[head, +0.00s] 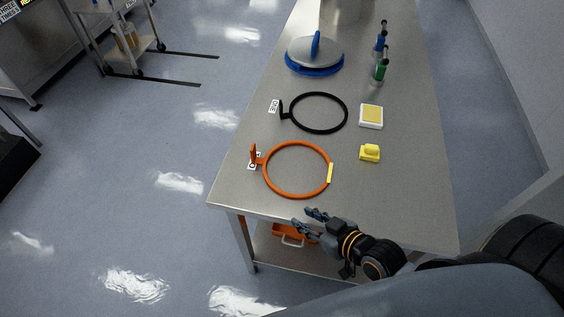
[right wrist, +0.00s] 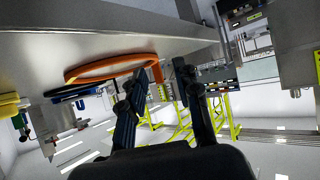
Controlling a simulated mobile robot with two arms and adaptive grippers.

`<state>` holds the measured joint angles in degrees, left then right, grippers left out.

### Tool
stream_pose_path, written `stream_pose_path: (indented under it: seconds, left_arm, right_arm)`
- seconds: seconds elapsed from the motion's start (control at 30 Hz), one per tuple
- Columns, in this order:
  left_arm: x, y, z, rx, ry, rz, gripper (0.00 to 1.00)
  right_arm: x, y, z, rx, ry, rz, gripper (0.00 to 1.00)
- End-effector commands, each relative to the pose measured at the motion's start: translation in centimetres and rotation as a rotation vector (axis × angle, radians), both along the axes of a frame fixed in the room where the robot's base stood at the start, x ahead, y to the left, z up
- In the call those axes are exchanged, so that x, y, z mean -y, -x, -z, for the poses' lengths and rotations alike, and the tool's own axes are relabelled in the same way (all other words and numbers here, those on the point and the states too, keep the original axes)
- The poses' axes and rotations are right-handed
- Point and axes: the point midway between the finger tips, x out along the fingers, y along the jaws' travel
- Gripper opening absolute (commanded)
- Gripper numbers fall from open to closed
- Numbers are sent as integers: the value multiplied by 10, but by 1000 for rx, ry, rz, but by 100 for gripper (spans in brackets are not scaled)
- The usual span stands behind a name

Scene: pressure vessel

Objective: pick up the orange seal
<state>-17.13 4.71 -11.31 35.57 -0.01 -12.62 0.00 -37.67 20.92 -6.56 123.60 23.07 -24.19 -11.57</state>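The orange seal (head: 275,187) is a thin ring lying flat on the steel table. It has an upright orange tab at its left and a yellow strip on its right side. It also shows in the right wrist view (right wrist: 88,71), beyond the fingers. My right gripper (head: 302,217) is just off the table's front edge, below the seal in the head view, apart from it. In the right wrist view its two fingers (right wrist: 160,78) are spread with nothing between them. My left gripper is not in view.
A black ring (head: 320,131) lies behind the seal. A yellow block (head: 370,153) and a yellow-topped white pad (head: 371,116) lie to the right. Farther back are a blue-rimmed lid (head: 315,56) and green and blue tools (head: 380,70). An orange case (head: 292,236) sits under the table.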

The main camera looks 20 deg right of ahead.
Motion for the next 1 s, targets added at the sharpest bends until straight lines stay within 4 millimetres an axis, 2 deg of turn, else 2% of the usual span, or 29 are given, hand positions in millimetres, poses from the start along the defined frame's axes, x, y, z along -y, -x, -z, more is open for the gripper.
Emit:
stream_pose_path:
  seconds: [0.17, 0.3, 0.7, 1.0]
  left_arm:
    - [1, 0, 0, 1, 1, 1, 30]
    - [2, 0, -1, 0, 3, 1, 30]
    - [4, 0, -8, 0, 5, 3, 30]
    - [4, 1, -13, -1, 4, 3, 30]
  right_arm:
    - [12, -7, -8, 109, -33, 18, 32]
    - [13, -15, -9, 140, -44, 27, 32]
    - [-8, -74, 16, 140, -44, 29, 32]
    - [-15, -94, 22, 140, -45, 28, 32]
